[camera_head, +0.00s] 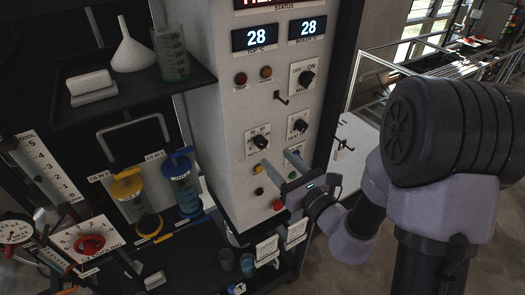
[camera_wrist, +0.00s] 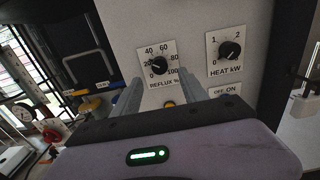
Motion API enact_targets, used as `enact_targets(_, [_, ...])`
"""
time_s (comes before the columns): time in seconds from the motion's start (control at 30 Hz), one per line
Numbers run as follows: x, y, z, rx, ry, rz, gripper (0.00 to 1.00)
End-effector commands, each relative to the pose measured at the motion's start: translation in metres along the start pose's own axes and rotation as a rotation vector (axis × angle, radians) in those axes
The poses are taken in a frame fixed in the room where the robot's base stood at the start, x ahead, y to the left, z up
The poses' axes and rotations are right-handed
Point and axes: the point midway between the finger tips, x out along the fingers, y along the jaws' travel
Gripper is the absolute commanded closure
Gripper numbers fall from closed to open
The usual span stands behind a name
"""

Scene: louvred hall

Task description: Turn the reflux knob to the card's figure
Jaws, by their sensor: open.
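The reflux knob (camera_wrist: 158,65) is a round black knob on a white plate marked 0 to 100, labelled REFLUX %. Its pale pointer mark seems to face left, near 20, but is too small to read exactly. In the head view the knob (camera_head: 260,142) sits low on the white panel. My gripper (camera_head: 277,158) is open and empty in front of the panel, its fingers pointing at it just below the knob. In the wrist view the gripper's fingers (camera_wrist: 161,80) stand either side below the dial, apart from the knob. Small white cards (camera_head: 267,249) hang below the panel; their text is unreadable.
The heat knob (camera_wrist: 229,50) is right of the reflux dial. Coloured buttons (camera_head: 277,205) lie below it. Two displays (camera_head: 254,37) read 28. A shelf with a funnel (camera_head: 133,50) and yellow and blue cylinders (camera_head: 184,185) stand left. A red cooling valve (camera_head: 90,244) is lower left.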

Motion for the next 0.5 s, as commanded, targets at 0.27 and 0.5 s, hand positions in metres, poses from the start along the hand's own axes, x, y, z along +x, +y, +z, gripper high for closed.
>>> enact_targets(0.27, [0.034, 0.001, 0.004, 0.005, 0.000, 0.000, 0.49])
enact_targets(0.5, [0.068, 0.000, 0.004, 0.004, 0.000, -0.001, 0.49])
